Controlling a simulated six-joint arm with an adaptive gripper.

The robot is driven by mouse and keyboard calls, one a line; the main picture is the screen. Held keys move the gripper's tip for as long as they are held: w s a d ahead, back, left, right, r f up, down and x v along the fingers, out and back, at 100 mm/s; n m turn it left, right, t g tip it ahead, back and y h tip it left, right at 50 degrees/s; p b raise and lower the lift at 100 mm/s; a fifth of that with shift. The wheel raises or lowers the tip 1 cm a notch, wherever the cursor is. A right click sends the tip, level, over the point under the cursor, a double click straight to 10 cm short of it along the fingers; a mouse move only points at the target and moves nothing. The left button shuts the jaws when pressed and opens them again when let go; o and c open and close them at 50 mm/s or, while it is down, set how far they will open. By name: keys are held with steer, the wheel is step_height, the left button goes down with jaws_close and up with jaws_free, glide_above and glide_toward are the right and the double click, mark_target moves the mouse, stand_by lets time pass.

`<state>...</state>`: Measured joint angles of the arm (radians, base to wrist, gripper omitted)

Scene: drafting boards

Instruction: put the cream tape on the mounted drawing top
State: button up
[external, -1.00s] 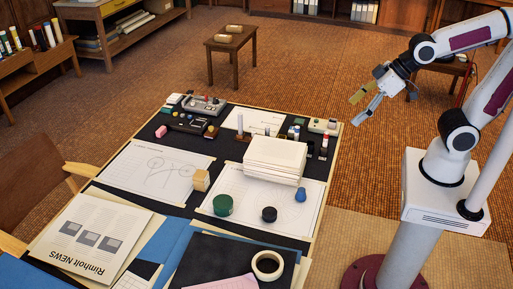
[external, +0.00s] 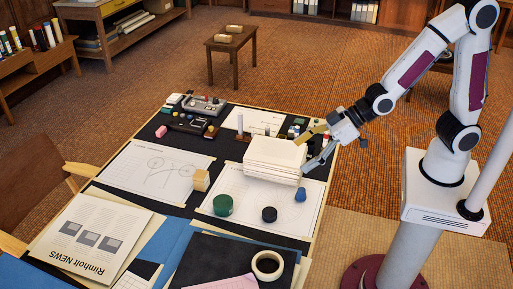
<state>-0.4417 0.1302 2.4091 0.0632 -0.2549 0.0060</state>
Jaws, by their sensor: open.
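The cream tape (external: 267,265) is a ring lying flat on a black sheet at the near edge of the table. Two drawings lie on the table: one on the left (external: 135,181) with circles and lines, and one on the right (external: 245,222) with several objects on it. I cannot tell for sure which is the mounted drawing. My gripper (external: 306,151) is open and empty, just right of a white stacked block (external: 262,170) on the right drawing. It is well beyond the tape, towards the back.
A green round container (external: 222,205), a black round piece (external: 269,214), a blue piece (external: 300,195) and a wooden cube (external: 201,180) stand on or beside the right drawing. Small tools crowd the back. A newspaper (external: 85,250) covers the near left.

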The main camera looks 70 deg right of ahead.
steer(key=a+f+n+y, duration=0.2)
steer(key=a+f, duration=0.7)
steer(key=a, duration=0.2)
steer(key=n+t+y, duration=0.1)
steer(key=n+y, duration=0.1)
glide_toward(271, 262)
steer(key=shift+w+d+f, duration=0.2)
steer(key=shift+w+d, duration=0.1)
steer(key=shift+w, duration=0.3)
steer(key=shift+s+a+f+y, duration=0.35)
steer(key=shift+s+y, duration=0.05)
steer(key=shift+x, duration=1.3)
steer(key=shift+w, duration=0.15)
steer(key=shift+x, duration=2.55)
steer(key=shift+r, duration=0.2)
steer(key=c, duration=1.3)
